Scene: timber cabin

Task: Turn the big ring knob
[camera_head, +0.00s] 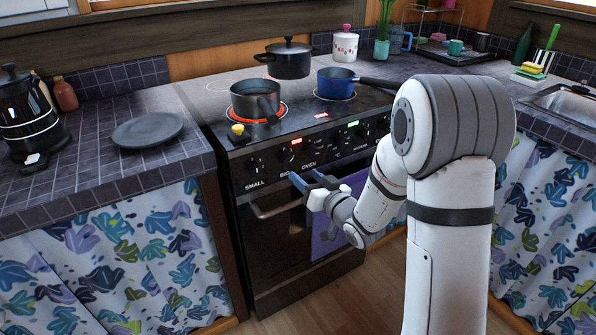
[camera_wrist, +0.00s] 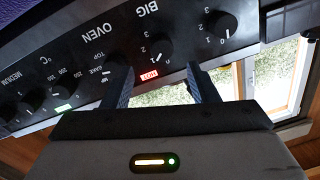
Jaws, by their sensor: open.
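The big ring knob (camera_wrist: 158,48) is a round black knob beside the BIG label on the oven's front panel. In the wrist view it shows between my two fingers, beyond their tips. My gripper (camera_wrist: 157,72) is open and empty, and I see no contact with the knob. In the head view my gripper (camera_head: 305,177) is in front of the panel, low and right of the big ring knob (camera_head: 285,156). The knob's exact setting is too small to read.
The small ring knob (camera_wrist: 221,24) and oven knob (camera_wrist: 117,72) flank it; one finger partly overlaps the oven knob. A red HOT light (camera_wrist: 149,74) is lit. A grey saucepan (camera_head: 255,103) sits on a glowing ring. The oven handle (camera_head: 275,208) projects below.

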